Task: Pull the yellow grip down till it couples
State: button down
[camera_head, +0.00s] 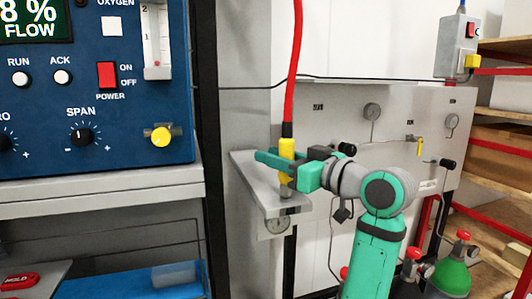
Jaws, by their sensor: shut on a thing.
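The yellow grip (287,148) is a short upright sleeve at the lower end of a red hose (295,62). It stands over a grey shelf (250,183), with a grey metal fitting (286,187) directly below it. My green gripper (288,162) reaches in from the right and is shut around the grip. Its fingers hide part of the grip. I cannot tell whether the grip and the fitting are joined.
A blue analyser panel (95,115) with knobs and switches fills the left, beside a dark upright post (207,120). A grey wall panel (390,125) with gauges is behind my arm. Green cylinders (450,278) stand low at the right, near red-edged shelves (500,145).

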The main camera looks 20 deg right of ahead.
jog(key=shift+f, duration=0.4)
jog(key=c, duration=1.4)
grip_release()
jog(key=shift+r, duration=0.1)
jog(key=shift+s+d, duration=0.2)
jog(key=shift+s, duration=0.1)
jog(key=v, duration=1)
